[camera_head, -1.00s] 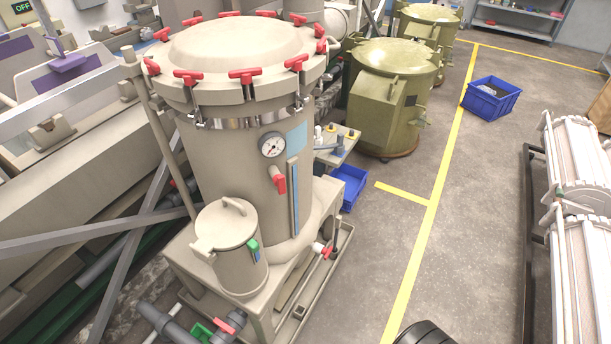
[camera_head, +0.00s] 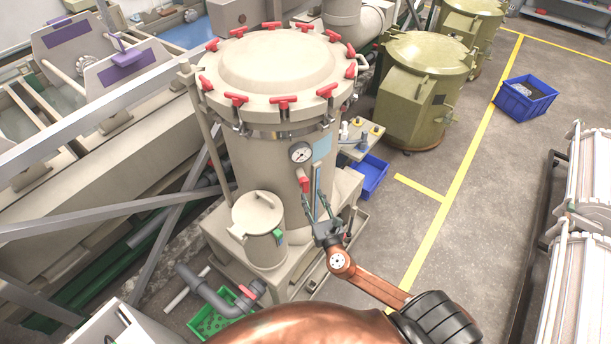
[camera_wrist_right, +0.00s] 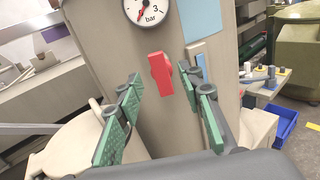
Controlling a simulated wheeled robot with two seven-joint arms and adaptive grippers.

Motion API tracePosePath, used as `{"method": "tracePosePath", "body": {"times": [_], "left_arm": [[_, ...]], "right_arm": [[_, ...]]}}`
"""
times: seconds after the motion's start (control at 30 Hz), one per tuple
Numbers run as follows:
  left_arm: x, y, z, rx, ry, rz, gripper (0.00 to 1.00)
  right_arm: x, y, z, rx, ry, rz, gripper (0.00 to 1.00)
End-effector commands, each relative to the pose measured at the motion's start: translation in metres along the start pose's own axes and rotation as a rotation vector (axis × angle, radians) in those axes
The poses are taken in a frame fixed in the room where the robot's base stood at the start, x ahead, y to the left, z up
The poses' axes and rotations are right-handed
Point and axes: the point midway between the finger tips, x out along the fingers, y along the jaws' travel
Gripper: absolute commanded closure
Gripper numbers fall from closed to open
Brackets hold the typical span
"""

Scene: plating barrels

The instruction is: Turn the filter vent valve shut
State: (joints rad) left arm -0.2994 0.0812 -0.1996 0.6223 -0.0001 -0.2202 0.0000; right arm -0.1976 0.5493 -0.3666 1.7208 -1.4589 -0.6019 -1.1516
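The filter (camera_head: 265,165) is a tall beige vessel with a domed lid ringed by red clamps. A red valve handle (camera_head: 304,182) sits on its front, just below a round pressure gauge (camera_head: 301,153). In the right wrist view the red handle (camera_wrist_right: 160,74) points roughly up and down, leaning slightly. My right gripper (camera_head: 313,212) is in front of the filter, just below the handle. In the right wrist view its green-padded fingers (camera_wrist_right: 160,115) are spread wide apart, with the handle between and beyond them, untouched. My left gripper is not in view.
Grey pipework with a red handle lies below, by a green crate (camera_head: 208,322). A blue bin (camera_head: 369,176) sits behind right.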

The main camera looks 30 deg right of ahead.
Motion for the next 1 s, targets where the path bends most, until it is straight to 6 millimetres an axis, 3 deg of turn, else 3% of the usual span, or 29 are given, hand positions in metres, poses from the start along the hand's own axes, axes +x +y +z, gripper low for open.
{"method": "tracePosePath", "body": {"times": [0.1, 0.53, 0.93, 1.0], "left_arm": [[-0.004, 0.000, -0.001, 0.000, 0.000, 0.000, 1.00], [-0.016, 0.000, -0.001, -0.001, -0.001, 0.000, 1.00], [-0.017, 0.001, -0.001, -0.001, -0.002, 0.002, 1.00], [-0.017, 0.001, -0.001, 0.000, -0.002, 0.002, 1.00]], "right_arm": [[0.007, 0.004, 0.011, -0.023, -0.019, 0.007, 0.65], [0.068, 0.003, 0.009, -0.020, -0.015, 0.004, 0.65], [0.077, 0.002, 0.008, -0.017, -0.014, 0.005, 0.65], [0.077, 0.002, 0.008, -0.018, -0.014, 0.005, 0.69]]}}
